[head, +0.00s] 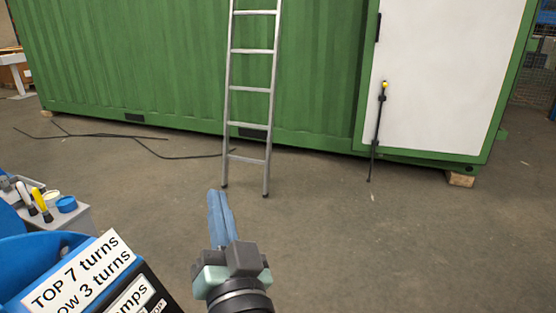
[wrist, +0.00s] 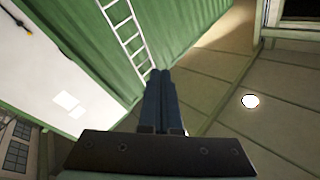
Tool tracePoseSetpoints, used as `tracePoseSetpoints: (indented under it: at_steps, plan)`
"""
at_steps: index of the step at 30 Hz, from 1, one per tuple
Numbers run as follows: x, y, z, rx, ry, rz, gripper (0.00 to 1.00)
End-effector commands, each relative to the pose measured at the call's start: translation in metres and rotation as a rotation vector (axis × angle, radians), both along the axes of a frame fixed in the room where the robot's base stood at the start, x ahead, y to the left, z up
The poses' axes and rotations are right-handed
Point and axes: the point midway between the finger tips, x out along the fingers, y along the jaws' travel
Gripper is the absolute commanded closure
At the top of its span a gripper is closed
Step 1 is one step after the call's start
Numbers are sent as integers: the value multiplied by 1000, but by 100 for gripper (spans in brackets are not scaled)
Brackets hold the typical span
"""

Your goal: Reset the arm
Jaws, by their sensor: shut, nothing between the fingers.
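My gripper (head: 221,214) points forward and away in the lower middle of the head view. Its two blue fingers lie side by side and are shut with nothing between them. In the wrist view the gripper (wrist: 158,75) shows the same, with the dark fingers together above the black mounting plate. The fingers are clear of everything, over open floor.
A green container (head: 150,70) with a white door panel (head: 445,80) stands ahead. A metal ladder (head: 248,100) leans on it. A dark cable (head: 110,136) lies on the floor at left. A blue machine with labels (head: 75,275) stands close at lower left. Floor at right is clear.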

Motion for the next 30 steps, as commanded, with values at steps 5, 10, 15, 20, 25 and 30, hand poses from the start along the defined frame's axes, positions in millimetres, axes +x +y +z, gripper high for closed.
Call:
tracePoseSetpoints:
  at_steps: [5, 10, 15, 20, 25, 30]
  plan:
    - [-30, -34, 135, -185, -305, -201, 100]
    - [-84, -65, 231, -307, -533, -423, 100]
    - [-123, -83, 304, -363, -642, -566, 100]
    - [-121, -83, 347, -361, -639, -560, 100]
    - [-121, -82, 398, -360, -637, -558, 100]
    - [-120, -82, 438, -360, -636, -556, 100]
